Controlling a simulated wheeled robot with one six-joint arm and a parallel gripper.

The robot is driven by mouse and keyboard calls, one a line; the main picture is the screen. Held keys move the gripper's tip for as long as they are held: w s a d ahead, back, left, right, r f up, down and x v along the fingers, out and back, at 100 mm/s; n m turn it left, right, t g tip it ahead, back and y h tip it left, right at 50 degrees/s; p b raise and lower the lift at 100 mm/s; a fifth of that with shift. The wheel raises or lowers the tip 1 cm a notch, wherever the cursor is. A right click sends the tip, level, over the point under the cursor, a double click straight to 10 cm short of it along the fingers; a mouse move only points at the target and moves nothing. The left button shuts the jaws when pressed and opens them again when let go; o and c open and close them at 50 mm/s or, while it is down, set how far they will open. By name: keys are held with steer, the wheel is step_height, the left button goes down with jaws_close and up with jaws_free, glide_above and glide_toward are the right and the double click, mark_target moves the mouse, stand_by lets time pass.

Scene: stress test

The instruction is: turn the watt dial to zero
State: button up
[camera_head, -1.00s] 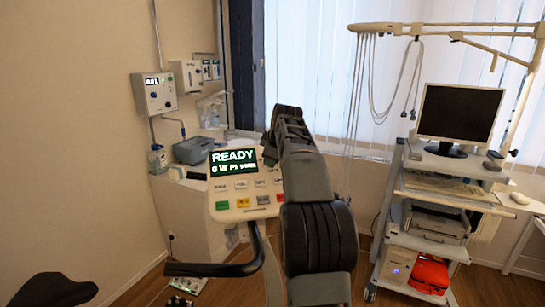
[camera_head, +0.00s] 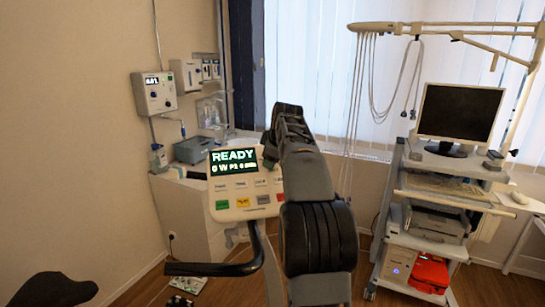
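A light console panel (camera_head: 245,207) with a green-lit display (camera_head: 233,161) stands at the centre. The display reads READY, with a smaller line beginning "0 W" below it. Several coloured buttons sit below the display. I cannot see a watt dial on the visible part of the panel. My dark arm rises in front of the panel and covers its right side.
A black handlebar (camera_head: 215,269) curves in front of the console, with a dark saddle (camera_head: 53,289) at lower left. A cart (camera_head: 437,191) with a monitor (camera_head: 458,113) stands at right. A wall box (camera_head: 154,92) with a knob hangs at left.

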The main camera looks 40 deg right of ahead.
steer(key=v, duration=1.3)
steer(key=shift+r, duration=0.25)
steer(key=shift+s, duration=0.15)
steer(key=s+a+f+m, duration=0.2)
steer(key=s+a+f, duration=0.1)
steer(key=a+f, duration=0.3)
steer(key=s+a+f+m+g+y+b, duration=0.1)
steer(key=s+a+f, duration=0.2)
steer(key=a+f, duration=0.4)
steer(key=s+a+f+m+b, duration=0.1)
steer(key=s+a+f+m, duration=0.1)
steer(key=s+a+f, duration=0.2)
steer(key=shift+s+a+f+m+g+y, duration=0.1)
steer(key=shift+a+f+m+g+y, duration=0.05)
steer(key=shift+a+f, duration=0.7)
steer(key=shift+a+f+m+g+y, duration=0.15)
steer(key=shift+a+f, duration=0.45)
steer(key=shift+a, duration=0.5)
steer(key=s+a+f+m, duration=0.2)
steer(key=s+a+f, duration=0.2)
steer(key=s+f, duration=0.3)
step_height(320, 180, down, 4)
steer(key=shift+s+f+g+b, duration=0.1)
steer(key=shift+s+g+b, duration=0.15)
steer(key=shift+g+b, duration=0.1)
steer(key=shift+c, duration=0.4)
